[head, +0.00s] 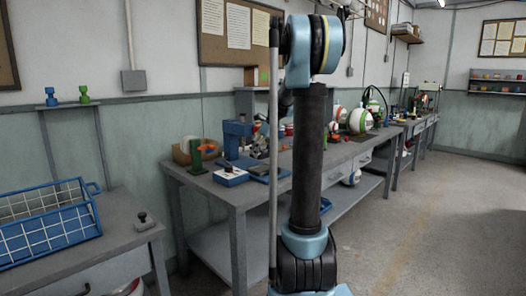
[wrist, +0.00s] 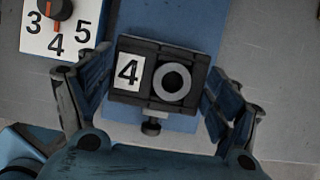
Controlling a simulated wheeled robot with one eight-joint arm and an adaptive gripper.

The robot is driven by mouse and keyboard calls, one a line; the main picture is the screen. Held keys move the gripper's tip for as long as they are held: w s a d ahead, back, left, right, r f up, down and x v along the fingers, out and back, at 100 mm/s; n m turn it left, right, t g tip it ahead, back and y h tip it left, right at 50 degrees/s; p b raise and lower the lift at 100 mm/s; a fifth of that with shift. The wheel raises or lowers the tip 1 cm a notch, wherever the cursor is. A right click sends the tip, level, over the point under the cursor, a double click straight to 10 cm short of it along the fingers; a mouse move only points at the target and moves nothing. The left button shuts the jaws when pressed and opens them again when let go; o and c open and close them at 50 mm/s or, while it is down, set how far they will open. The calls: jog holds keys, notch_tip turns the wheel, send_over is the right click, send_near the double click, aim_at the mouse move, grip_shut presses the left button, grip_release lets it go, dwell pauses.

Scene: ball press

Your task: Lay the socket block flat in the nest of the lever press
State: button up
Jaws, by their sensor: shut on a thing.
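The socket block, a dark block with a white "4" label and a grey ring around a dark hole (wrist: 151,73), is between the fingers of my gripper (wrist: 160,66) in the wrist view. The gripper is shut on its left and right sides. The label and ring face the camera. A small knob or pin sticks out at its lower edge. A blue surface (wrist: 172,22) lies behind the block; I cannot tell the gap. In the head view a blue press-like stand (head: 237,138) is on the long bench; my arm hides the gripper and block. The nest is not clearly visible.
A white dial plate with numbers and a red pointer at 4 (wrist: 57,30) sits at upper left in the wrist view. In the head view, a blue box with a white top (head: 230,176), a green stand (head: 196,156) and striped balls (head: 359,121) are on the bench.

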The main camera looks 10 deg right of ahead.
aim_at(263, 169)
jog(key=shift+f, duration=2.25)
jog(key=shift+s+f, duration=0.1)
jog(key=shift+f, duration=0.65)
jog(key=o, duration=1)
jog(key=shift+o, duration=0.2)
jog(key=shift+r, duration=0.1)
jog(key=v, duration=1.1)
jog(key=shift+r, duration=0.3)
jog(key=shift+s+d, duration=0.1)
jog(key=shift+s, duration=0.1)
